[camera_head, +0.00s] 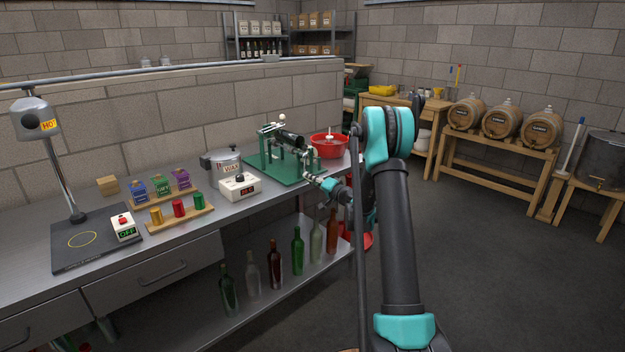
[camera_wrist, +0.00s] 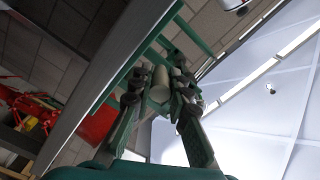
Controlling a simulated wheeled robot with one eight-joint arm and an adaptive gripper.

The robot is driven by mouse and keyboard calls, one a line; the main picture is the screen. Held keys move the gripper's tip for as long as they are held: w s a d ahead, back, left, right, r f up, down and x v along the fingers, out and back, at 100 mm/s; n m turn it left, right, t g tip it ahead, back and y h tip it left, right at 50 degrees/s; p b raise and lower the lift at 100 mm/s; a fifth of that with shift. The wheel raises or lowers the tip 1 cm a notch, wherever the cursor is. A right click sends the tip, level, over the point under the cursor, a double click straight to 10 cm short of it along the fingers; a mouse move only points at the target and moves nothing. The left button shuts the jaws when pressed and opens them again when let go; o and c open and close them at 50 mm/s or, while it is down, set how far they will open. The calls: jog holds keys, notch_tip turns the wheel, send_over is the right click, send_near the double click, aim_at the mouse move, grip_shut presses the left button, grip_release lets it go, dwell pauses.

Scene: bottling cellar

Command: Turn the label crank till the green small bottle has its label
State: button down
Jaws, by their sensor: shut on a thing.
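The green labelling machine (camera_head: 283,160) stands on the metal counter, with a dark bottle (camera_head: 290,138) lying across its top. The bottle looks nearly black here, and I cannot tell whether it bears a label. My gripper (camera_head: 318,181) is at the machine's front right corner, by the counter's edge. In the wrist view my gripper (camera_wrist: 160,92) is shut on a pale rounded handle (camera_wrist: 159,77), which appears to be the crank's grip. The crank arm is mostly hidden behind the fingers. Green frame bars of the machine show beyond them.
A red bowl (camera_head: 329,146) stands just behind the machine. A wax pot (camera_head: 222,160) and a white control box (camera_head: 239,187) stand to its left. Several bottles stand on the shelf below the counter. The floor to the right is clear.

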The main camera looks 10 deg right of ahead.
jog(key=s+a+r+m, duration=0.4)
jog(key=a+r+m, duration=0.1)
jog(key=m, duration=0.6)
jog(key=shift+s+a, duration=0.2)
jog(key=shift+a, duration=0.3)
dwell(0.6)
jog(key=shift+r, duration=0.3)
dwell(0.5)
jog(key=c, duration=1.5)
grip_release()
jog(key=shift+o, duration=0.2)
jog(key=v, duration=1.2)
